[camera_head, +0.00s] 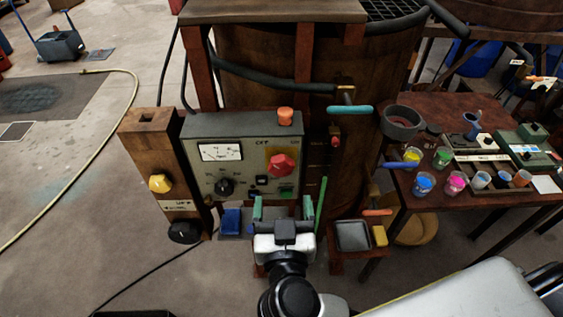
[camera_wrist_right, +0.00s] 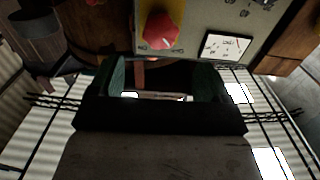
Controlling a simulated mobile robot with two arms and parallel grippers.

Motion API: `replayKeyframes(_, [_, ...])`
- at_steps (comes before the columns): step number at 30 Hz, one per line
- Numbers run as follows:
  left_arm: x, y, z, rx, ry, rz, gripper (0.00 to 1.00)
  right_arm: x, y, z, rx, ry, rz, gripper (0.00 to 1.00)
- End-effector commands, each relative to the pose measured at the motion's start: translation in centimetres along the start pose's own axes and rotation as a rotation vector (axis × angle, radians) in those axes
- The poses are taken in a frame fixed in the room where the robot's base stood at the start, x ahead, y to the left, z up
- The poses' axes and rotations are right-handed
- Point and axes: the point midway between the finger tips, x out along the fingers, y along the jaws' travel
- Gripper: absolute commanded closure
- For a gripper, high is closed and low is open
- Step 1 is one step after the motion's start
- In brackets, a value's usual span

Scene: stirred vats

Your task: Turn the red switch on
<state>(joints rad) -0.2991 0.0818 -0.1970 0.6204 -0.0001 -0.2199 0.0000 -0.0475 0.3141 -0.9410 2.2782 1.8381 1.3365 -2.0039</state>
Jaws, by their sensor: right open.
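The red switch (camera_head: 281,165) is a faceted red knob on a yellow plate, on the right part of a grey control box, under the letters OFF and ON. It also shows in the right wrist view (camera_wrist_right: 161,30), near the top. My right gripper (camera_head: 284,207) is open, with green-lined fingers, just below and in front of the box's lower edge. In the right wrist view its fingers (camera_wrist_right: 160,78) stand apart with nothing between them. The gripper is apart from the red switch. My left gripper is not in view.
The control box (camera_head: 206,180) carries a gauge (camera_head: 221,152), a black dial (camera_head: 224,187) and an orange cap (camera_head: 285,117) on top. A wooden post with a yellow knob (camera_head: 160,183) stands left. A table (camera_head: 410,188) with paint cups is right. A small tray (camera_head: 352,236) sits nearby.

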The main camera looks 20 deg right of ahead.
Motion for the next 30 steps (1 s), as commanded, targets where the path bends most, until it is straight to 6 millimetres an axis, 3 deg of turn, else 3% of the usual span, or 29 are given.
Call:
replayKeyframes(9, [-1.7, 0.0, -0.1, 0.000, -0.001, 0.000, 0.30, 6.1, 0.0, -0.3, -0.002, 0.006, 0.002, 0.22])
replayKeyframes(15, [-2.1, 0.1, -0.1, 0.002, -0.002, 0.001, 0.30, 8.5, 0.0, -0.1, 0.000, 0.003, 0.001, 0.22])
replayKeyframes(26, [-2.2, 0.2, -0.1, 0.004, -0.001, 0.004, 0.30, 9.2, 0.0, 0.0, 0.001, 0.003, 0.001, 0.22])
replayKeyframes(30, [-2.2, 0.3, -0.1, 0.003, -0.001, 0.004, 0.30, 9.2, 0.0, 0.0, 0.001, 0.003, 0.001, 0.39])
